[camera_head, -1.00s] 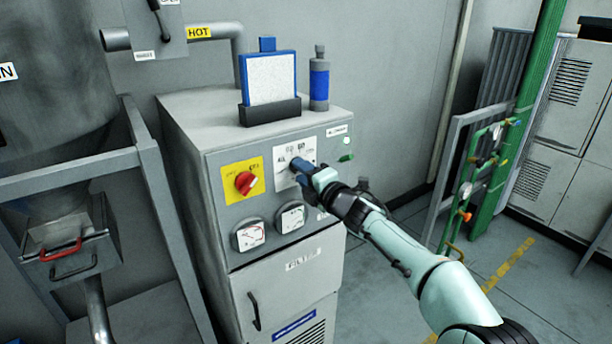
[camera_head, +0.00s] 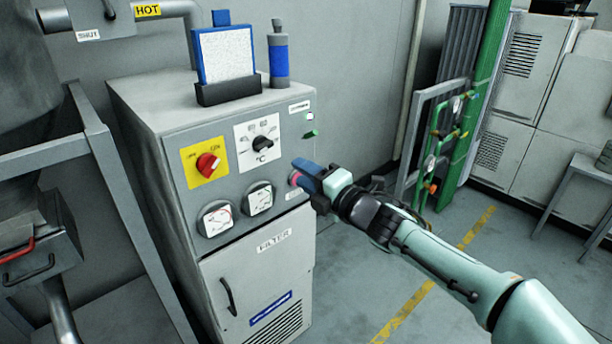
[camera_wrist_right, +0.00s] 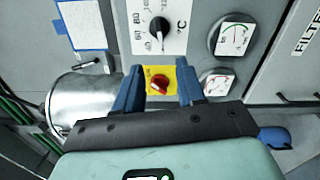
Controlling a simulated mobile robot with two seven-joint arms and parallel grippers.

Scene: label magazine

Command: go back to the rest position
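My right gripper (camera_head: 302,174) is in front of the grey cabinet (camera_head: 160,130), below and to the right of the black dial knob (camera_head: 263,143) and apart from it. In the right wrist view my right gripper (camera_wrist_right: 160,88) shows two blue fingers spread apart with nothing held between them. The black knob (camera_wrist_right: 158,27) sits on a white scale plate beyond the fingertips. The red knob (camera_wrist_right: 158,84) on its yellow plate shows through the gap between the fingers, farther back. My left gripper is not in view.
The cabinet also carries a red knob (camera_head: 207,163), two gauges (camera_head: 216,217) and a green lamp (camera_head: 310,134). A framed white panel (camera_head: 226,52) and a blue-grey bottle (camera_head: 279,55) stand on top. Green pipework (camera_head: 470,110) stands at right. Floor (camera_head: 350,285) is open below my arm.

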